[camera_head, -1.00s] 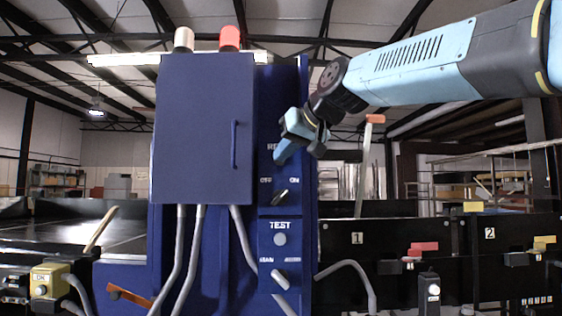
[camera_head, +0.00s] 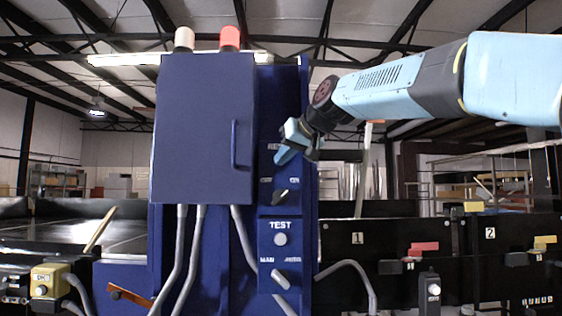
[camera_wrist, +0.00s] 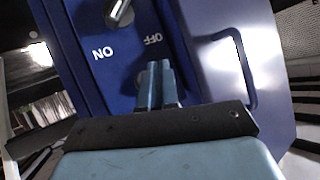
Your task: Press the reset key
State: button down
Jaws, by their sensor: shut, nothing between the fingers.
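The blue control panel (camera_head: 280,235) has a label starting "RE" near its top. In the head view my gripper (camera_head: 281,157) is in front of the panel just under that label and hides the reset key. In the wrist view my gripper (camera_wrist: 159,68) has its two fingers together and empty, pointing at the panel. The OFF/ON rotary switch (camera_head: 281,197) is just below my gripper and also shows in the wrist view (camera_wrist: 119,13).
A blue cabinet (camera_head: 203,130) with a protruding handle (camera_head: 235,145) stands left of the panel. Below are a TEST button (camera_head: 280,239) and a MAN/AUTO switch (camera_head: 281,280). Dark conveyor sides (camera_head: 385,235) run to the right.

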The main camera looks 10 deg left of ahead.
jog(key=shift+w+a, duration=0.1)
jog(key=shift+w, duration=0.5)
dwell(1.7)
jog(key=shift+w+a, duration=0.1)
jog(key=shift+w, duration=0.25)
jog(key=shift+w+a+r, duration=0.1)
jog(key=shift+w, duration=0.35)
dwell(0.9)
jog(key=shift+s, duration=0.15)
jog(key=shift+s+d, duration=0.2)
jog(key=shift+s, duration=0.5)
jog(key=shift+s+d, duration=0.2)
jog(key=shift+s, duration=0.6)
jog(key=shift+s+d, duration=0.2)
jog(key=shift+s, duration=0.65)
jog(key=shift+s+d, duration=0.2)
jog(key=shift+s, duration=0.6)
